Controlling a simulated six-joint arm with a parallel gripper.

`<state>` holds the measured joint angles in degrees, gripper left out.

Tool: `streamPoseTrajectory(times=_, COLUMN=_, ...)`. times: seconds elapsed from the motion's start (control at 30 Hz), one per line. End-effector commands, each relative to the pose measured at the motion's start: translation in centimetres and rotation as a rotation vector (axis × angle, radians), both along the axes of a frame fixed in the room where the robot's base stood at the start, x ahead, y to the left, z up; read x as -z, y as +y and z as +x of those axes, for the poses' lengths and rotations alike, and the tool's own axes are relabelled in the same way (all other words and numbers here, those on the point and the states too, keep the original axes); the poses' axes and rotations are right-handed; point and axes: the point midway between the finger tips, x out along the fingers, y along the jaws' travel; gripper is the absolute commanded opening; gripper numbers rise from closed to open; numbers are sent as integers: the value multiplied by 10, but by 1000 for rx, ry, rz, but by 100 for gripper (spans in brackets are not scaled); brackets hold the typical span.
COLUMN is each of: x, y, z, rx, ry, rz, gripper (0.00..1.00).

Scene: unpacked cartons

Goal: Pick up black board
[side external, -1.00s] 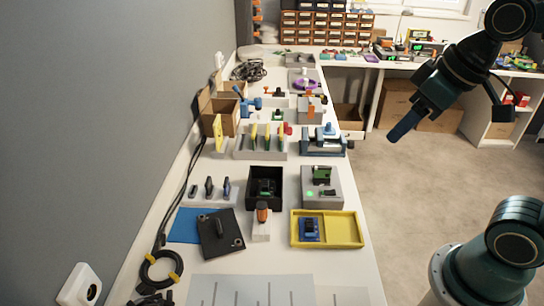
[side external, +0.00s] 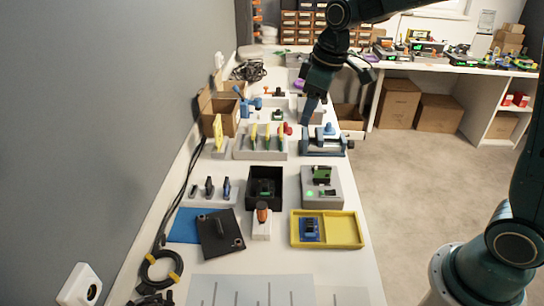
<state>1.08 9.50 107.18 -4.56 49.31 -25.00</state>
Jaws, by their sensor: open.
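A flat, square black plate (side external: 222,236) with a raised bar on top and small holes near its corners lies tilted partly over a blue mat (side external: 183,226) at the near left of the bench. It is the flattest black board-like thing in view. A black open box (side external: 250,191) behind it holds a small dark-green board (side external: 265,188). My gripper (side external: 306,120) points down over the far part of the bench, near the blue vise. It is open and well apart from the black plate; its fingers show only as a narrow dark-blue shape.
A yellow tray (side external: 353,232) with a blue board, an orange-tipped tool on a white block (side external: 262,226) and a grey fixture (side external: 331,190) stand right of the plate. A rack (side external: 240,151) of yellow boards and a blue vise (side external: 322,144) are farther back. Cables run along the wall.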

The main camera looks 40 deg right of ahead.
Motion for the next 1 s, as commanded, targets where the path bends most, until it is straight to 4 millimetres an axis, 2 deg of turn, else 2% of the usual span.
streamPoseTrajectory(times=0.2, x=38, y=0, z=43, rx=-85, ry=44, rz=-8, gripper=56)
streamPoseTrajectory(times=0.6, x=122, y=1, z=105, rx=-236, ry=111, rz=-14, gripper=56)
streamPoseTrajectory(times=0.8, x=155, y=1, z=121, rx=-289, ry=132, rz=-12, gripper=56)
streamPoseTrajectory(times=1.0, x=165, y=1, z=125, rx=-306, ry=138, rz=-12, gripper=56)
